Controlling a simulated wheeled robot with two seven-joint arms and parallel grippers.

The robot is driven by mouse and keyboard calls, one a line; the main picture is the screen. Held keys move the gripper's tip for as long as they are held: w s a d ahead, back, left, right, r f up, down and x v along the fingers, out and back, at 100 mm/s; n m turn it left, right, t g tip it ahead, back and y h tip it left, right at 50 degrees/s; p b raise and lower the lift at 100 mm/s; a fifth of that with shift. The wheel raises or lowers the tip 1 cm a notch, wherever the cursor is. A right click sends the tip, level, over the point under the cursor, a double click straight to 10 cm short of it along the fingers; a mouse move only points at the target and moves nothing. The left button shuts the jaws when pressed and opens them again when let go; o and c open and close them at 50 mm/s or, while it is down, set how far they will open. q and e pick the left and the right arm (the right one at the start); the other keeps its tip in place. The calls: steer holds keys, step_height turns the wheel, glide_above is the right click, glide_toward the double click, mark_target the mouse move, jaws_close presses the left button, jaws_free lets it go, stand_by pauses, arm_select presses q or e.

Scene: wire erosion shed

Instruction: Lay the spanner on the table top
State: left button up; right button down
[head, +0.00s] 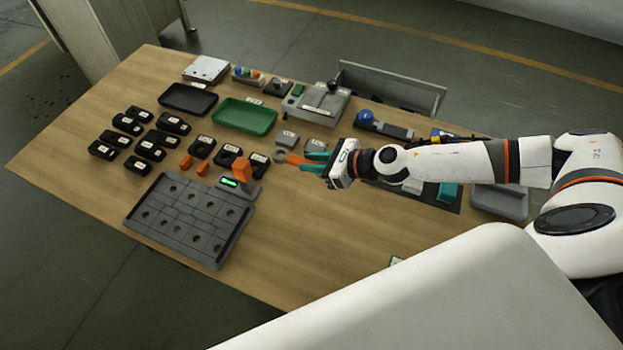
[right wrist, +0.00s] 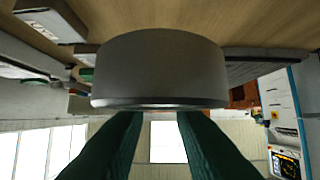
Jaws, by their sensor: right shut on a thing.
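The spanner (head: 279,156) has a grey open-ended head and an orange handle. My right gripper (head: 309,162), with teal fingers, is shut on its handle, and the head points left in the head view. In the right wrist view a broad grey end (right wrist: 158,65), seemingly the spanner's head, sits just beyond the dark green fingertips (right wrist: 157,113) and hides much behind it. The spanner is over the wooden table top (head: 300,225); I cannot tell whether it touches the wood. My left gripper is not in view.
Left of the spanner stands an orange block (head: 241,168) near a grey slotted plate (head: 190,218). Small grey and black blocks (head: 287,139) lie just behind it. A green tray (head: 245,116) and black tray (head: 188,99) are farther back. The table's front middle is bare.

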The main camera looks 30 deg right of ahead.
steer(key=d, duration=0.2)
steer(key=b, duration=0.2)
glide_above(321, 186)
step_height(321, 186, down, 6)
steer(key=shift+w+r, duration=0.15)
steer(key=shift+r, duration=0.1)
steer(key=shift+f, duration=2.1)
steer(key=shift+f+b, duration=0.2)
steer(key=shift+b, duration=0.15)
steer(key=c, duration=1.2)
jaws_free()
steer(key=shift+r, duration=0.15)
